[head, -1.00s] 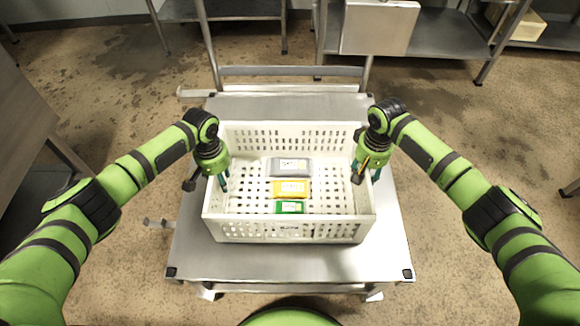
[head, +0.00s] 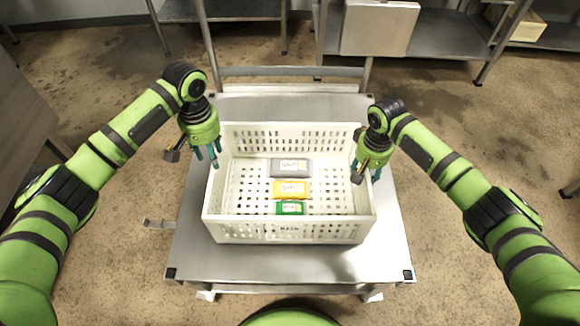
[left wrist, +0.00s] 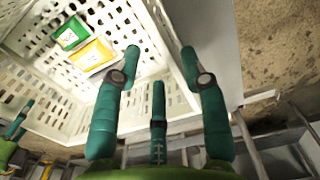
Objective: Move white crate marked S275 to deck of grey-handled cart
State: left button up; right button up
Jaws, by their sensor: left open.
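The white perforated crate (head: 222,229) sits upright on the metal deck (head: 195,262) of a cart with a grey handle bar (head: 290,71). The dark mark on its front wall is too small to read surely. Inside lie a grey pack (head: 291,168), a yellow pack (head: 291,189) and a green pack (head: 290,208). My left gripper (head: 207,159) is open and empty, above the crate's left wall; its spread fingers also show in the left wrist view (left wrist: 160,62). My right gripper (head: 367,172) is at the crate's right wall; its grip is unclear.
Steel tables with lower shelves (head: 440,38) stand behind the cart. A grey panel (head: 379,28) rises near the cart's far right post. A dark table (head: 25,125) is at the left. Wet floor lies open on both sides of the cart.

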notch_tip(320, 180, up, 12)
jog(key=shift+f, duration=0.15)
dwell(0.7)
